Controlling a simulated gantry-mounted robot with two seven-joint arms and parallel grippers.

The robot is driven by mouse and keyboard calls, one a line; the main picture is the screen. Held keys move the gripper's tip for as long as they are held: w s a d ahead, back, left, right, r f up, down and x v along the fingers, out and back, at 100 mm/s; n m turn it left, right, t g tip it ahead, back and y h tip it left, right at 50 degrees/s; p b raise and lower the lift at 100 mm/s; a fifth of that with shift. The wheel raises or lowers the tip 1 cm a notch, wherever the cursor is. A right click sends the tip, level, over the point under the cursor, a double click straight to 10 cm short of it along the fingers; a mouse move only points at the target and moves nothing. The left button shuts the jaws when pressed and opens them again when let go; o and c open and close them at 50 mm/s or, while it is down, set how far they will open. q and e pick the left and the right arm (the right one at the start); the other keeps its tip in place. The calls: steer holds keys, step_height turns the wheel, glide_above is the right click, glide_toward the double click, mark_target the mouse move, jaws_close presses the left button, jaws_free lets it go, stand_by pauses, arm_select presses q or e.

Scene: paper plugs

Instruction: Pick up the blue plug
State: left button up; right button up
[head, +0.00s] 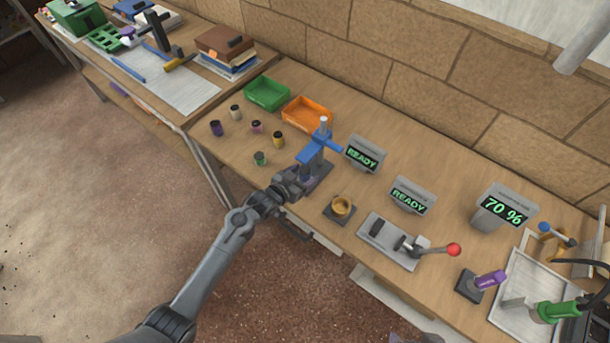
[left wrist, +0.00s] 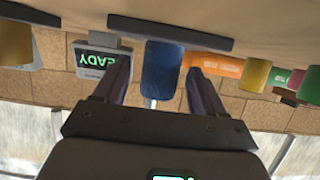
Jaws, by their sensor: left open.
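I cannot tell whether this is a blue plug or part of the press. The fingers show no clear contact with it. A dark blue-purple plug (head: 216,128) stands apart at the table's left end, among several small plugs. My right gripper is not in view.
A green tray (head: 250,102) and an orange tray (head: 289,120) lie behind the plugs. A brass cup (head: 342,206) on a dark base and a lever fixture (head: 376,248) stand to the right.

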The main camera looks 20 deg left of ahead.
arm_select(q)
steer(key=shift+w+d+f, duration=0.2)
steer(key=shift+w+f, duration=0.1)
steer(key=shift+w, duration=0.35)
steer(key=c, duration=1.1)
steer(key=shift+c, duration=0.2)
steer(key=shift+r, duration=0.1)
